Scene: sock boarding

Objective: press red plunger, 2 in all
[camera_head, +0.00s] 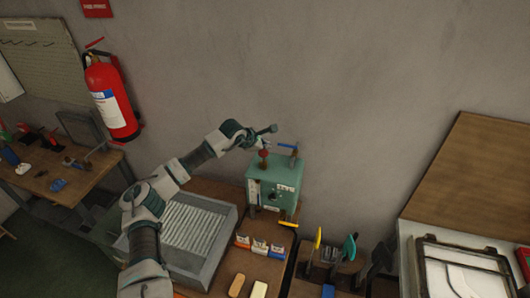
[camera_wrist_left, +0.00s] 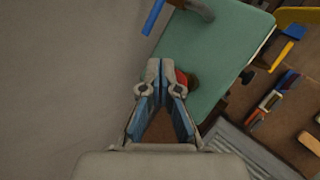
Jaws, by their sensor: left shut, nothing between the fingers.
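The red plunger (camera_head: 263,160) stands on top of a green metal box (camera_head: 262,191), near the box's left side. My left gripper (camera_head: 261,143) is at the plunger's top, with its fingers together and nothing between them. In the left wrist view, the shut fingertips (camera_wrist_left: 162,76) partly cover the red plunger (camera_wrist_left: 182,78), which shows just right of them. I cannot tell whether they touch it. My right gripper is in neither view.
A blue-handled lever (camera_head: 288,147) rises from the box beside the plunger. A grey ribbed tray (camera_head: 235,232) lies left of the box. A tool holder with coloured handles (camera_head: 317,240) stands to the right. A fire extinguisher (camera_head: 110,98) hangs on the wall.

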